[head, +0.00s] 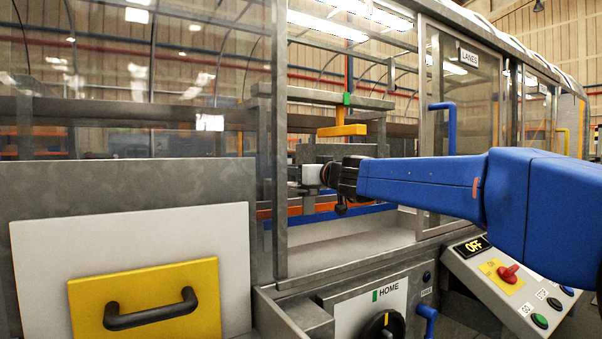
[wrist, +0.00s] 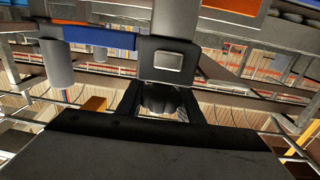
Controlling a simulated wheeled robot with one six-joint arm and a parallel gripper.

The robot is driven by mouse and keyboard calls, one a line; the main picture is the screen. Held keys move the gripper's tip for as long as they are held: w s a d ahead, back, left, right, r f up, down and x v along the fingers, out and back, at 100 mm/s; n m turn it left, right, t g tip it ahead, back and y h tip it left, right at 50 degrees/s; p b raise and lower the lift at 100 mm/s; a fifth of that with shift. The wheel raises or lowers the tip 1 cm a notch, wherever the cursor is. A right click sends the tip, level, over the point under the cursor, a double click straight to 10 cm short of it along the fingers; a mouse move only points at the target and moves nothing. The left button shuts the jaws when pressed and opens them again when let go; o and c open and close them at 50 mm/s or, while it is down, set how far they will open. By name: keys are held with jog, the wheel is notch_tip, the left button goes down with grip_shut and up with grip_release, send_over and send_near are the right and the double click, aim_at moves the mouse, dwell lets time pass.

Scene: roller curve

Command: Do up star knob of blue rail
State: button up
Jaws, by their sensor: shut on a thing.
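The blue rail (head: 352,211) is a thin strip behind and below my gripper in the head view. It also shows as a blue strip (wrist: 100,38) at the upper left of the wrist view. My gripper (head: 325,174) reaches through the machine's open front. In the wrist view my gripper (wrist: 160,100) is shut on a dark, lobed star knob (wrist: 160,98) between its fingers. My fingers hide the knob's sides, and its thread is not visible. In the head view the knob cannot be told apart from the dark gripper end.
A yellow block (head: 342,130) hangs above my gripper. Grey posts and a glazed door marked LANES (head: 463,100) frame the opening. Below are a HOME dial (head: 383,325) and a control panel (head: 520,285) reading OFF. A yellow plate with a black handle (head: 150,308) is at lower left.

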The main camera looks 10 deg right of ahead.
jog(key=shift+r, duration=0.25)
jog(key=o, duration=1.1)
jog(key=shift+c, duration=0.2)
jog(key=shift+f, duration=0.1)
jog(key=shift+s, duration=0.1)
jog(key=v, duration=1.7)
jog(key=shift+s+d, duration=0.1)
jog(key=shift+d, duration=0.05)
